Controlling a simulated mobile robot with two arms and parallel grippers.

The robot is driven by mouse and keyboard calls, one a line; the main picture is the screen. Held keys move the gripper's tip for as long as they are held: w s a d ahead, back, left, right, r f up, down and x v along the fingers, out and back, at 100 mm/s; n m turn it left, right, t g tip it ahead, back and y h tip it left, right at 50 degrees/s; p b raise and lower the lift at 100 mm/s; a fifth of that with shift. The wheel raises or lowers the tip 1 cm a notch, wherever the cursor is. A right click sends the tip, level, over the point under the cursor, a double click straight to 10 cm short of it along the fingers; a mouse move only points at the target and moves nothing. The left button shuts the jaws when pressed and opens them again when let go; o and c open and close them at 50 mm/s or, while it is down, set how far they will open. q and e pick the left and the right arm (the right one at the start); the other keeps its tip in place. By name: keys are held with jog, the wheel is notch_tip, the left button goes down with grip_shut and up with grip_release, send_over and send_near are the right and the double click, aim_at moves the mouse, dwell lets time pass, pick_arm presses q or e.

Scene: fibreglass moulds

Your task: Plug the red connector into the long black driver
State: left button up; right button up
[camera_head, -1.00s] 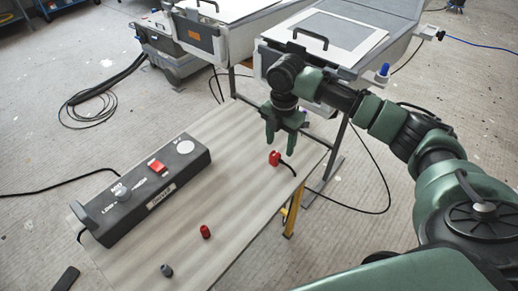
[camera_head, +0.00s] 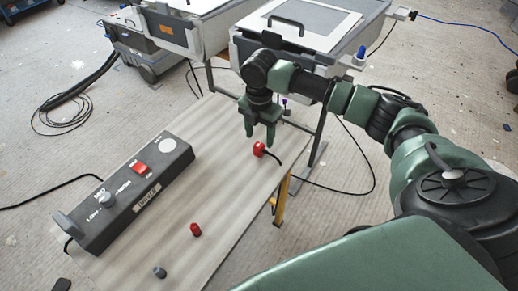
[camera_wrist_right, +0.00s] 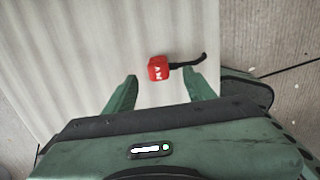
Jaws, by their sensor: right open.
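The long black driver (camera_head: 135,195) lies on the left side of the light table, with a red switch (camera_head: 140,169), a grey knob and a white disc on its top. The red connector (camera_head: 259,149) lies near the table's right edge, with a black cable running from it. In the right wrist view the red connector (camera_wrist_right: 158,69) shows white marks and lies just beyond the fingertips. My right gripper (camera_head: 259,138) is open, pointing down close to the connector; its spread fingers also show in the wrist view (camera_wrist_right: 165,82). My left gripper is out of view.
A red cap-like piece (camera_head: 195,230) and a grey one (camera_head: 159,272) stand on the table (camera_head: 218,195) nearer the front. Grey machines (camera_head: 300,40) stand behind the table. A black cable (camera_head: 45,200) runs from the left towards the driver. The table's middle is clear.

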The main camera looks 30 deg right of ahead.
aim_at(259, 144)
jog(key=shift+w+f, duration=0.1)
jog(key=shift+f, duration=2.5)
jog(key=shift+c, duration=0.3)
grip_shut()
jog(key=shift+r, duration=0.1)
notch_tip(259, 144, up, 20)
jog(key=shift+p, duration=0.4)
